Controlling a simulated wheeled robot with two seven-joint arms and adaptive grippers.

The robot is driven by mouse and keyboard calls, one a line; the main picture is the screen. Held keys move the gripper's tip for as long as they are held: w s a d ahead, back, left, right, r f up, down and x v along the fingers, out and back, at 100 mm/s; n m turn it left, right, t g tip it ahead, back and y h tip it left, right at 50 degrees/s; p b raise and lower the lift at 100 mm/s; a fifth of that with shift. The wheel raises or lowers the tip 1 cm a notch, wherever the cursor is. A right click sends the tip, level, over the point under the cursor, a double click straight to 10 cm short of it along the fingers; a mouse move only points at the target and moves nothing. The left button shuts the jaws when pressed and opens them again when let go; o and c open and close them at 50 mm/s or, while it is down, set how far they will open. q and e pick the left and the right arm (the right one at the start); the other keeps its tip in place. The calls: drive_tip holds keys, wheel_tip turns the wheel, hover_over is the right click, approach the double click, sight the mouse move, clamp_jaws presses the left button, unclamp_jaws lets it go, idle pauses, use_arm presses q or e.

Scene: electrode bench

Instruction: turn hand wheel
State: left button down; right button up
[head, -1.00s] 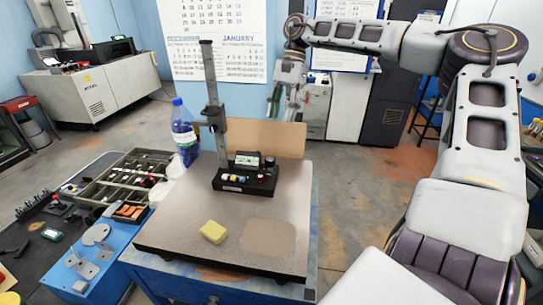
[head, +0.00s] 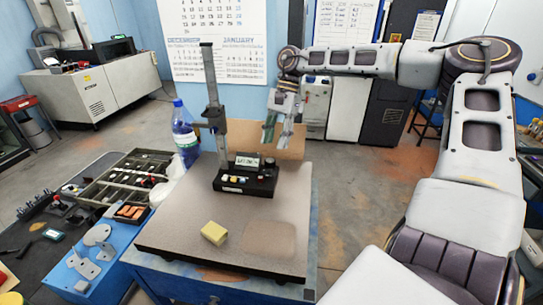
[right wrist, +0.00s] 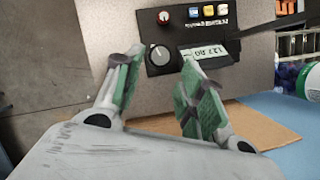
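The height gauge (head: 213,110) stands upright on the granite plate, its tall column rising from a dark base box (head: 232,183). In the right wrist view the box's face (right wrist: 205,52) carries a round black knob (right wrist: 159,55) with a white mark, a red button, a numeric display and several coloured buttons. The knob is the only wheel-like part I can make out. My right gripper (head: 275,140) hangs behind and right of the box, pointing down. In the right wrist view its green-padded fingers (right wrist: 162,58) are apart, with the knob seen between their tips. My left gripper is not in view.
The granite plate (head: 170,240) has a yellow block (head: 214,233) at its front. A blue-capped bottle (head: 184,135) stands left of the plate, beside a tool tray (head: 90,183). The plate's right side is clear.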

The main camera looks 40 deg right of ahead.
sight(271, 160)
drive_tip(key=shift+p+x, duration=0.45)
drive_tip(key=shift+x, duration=2.65)
drive_tip(key=c, duration=0.8)
drive_tip(key=shift+o, duration=0.2)
drive_tip(key=shift+m+b, duration=0.3)
